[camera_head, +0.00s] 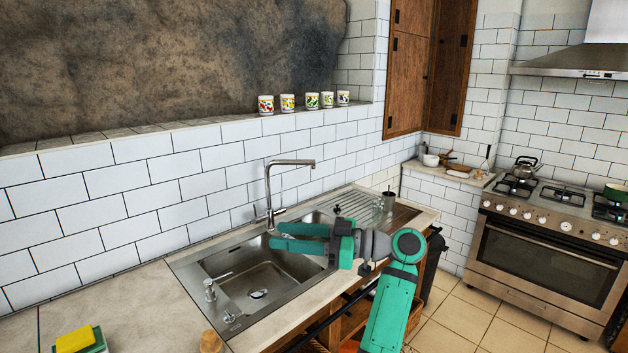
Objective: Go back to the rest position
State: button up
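My gripper (276,236) is at the end of my green and grey arm, over the right part of the steel sink (190,268). Its two green fingers point left and are apart, with nothing visible between them. The fingertips are close to the base of the tall faucet (268,190) in the picture; I cannot tell whether they touch it. The gripper and arm hide part of the sink's right side and the counter's front edge.
A yellow and green sponge (75,340) lies at the lower left. A grey cup (388,201) stands right of the sink. Several mugs (312,101) line the ledge. A stove (545,250) stands right, beyond tiled floor (470,325).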

notch_tip(320, 180, down, 29)
jog(key=w+m+t+h, duration=0.1)
jog(key=m+t+h, duration=0.55)
jog(key=m, duration=0.45)
jog(key=s+d+f+m+t+h, duration=0.1)
jog(key=s+d+f+m+h, duration=0.15)
jog(key=s+f, duration=0.6)
jog(key=s+d+f+m+t+h, duration=0.1)
jog(key=s+f+m+t+h, duration=0.3)
jog(key=f, duration=0.8)
jog(key=s+d+f+g+h, duration=0.1)
jog(key=s+d+f+h, duration=0.1)
jog(key=s, duration=0.9)
jog(key=s+d+f+g+h, duration=0.1)
jog(key=s+d+f+h, duration=0.1)
jog(key=s, duration=0.9)
jog(key=s+a+r+n+t+h, duration=0.1)
jog(key=s+a+r+t, duration=0.1)
jog(key=s+r, duration=1.2)
jog(key=s, duration=0.4)
jog(key=shift+r+t, duration=0.25)
jog(key=shift+t, duration=0.1)
